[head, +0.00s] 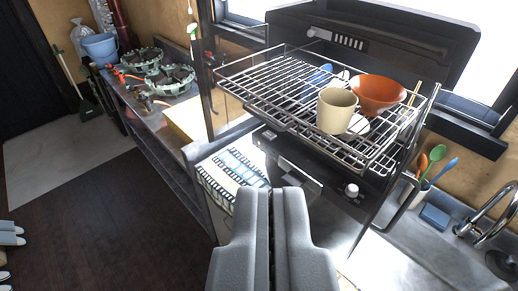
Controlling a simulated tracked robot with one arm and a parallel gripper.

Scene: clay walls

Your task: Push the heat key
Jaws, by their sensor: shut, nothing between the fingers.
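My gripper (271,192) is shut and empty at the bottom middle, its two grey fingers side by side. Beyond its tips, below the dish rack, is a dark appliance (290,160) with a shiny panel on its front and a light round knob (351,191) at its right. The fingers hide part of the area below the appliance. I cannot make out which small part is the heat key; no label is readable.
A wire dish rack (240,82) stands above the appliance with a beige cup (336,110) and an orange bowl (378,92). A utensil cup (412,192) and faucet (490,205) are at right. A patterned cloth (232,175) lies left of the appliance.

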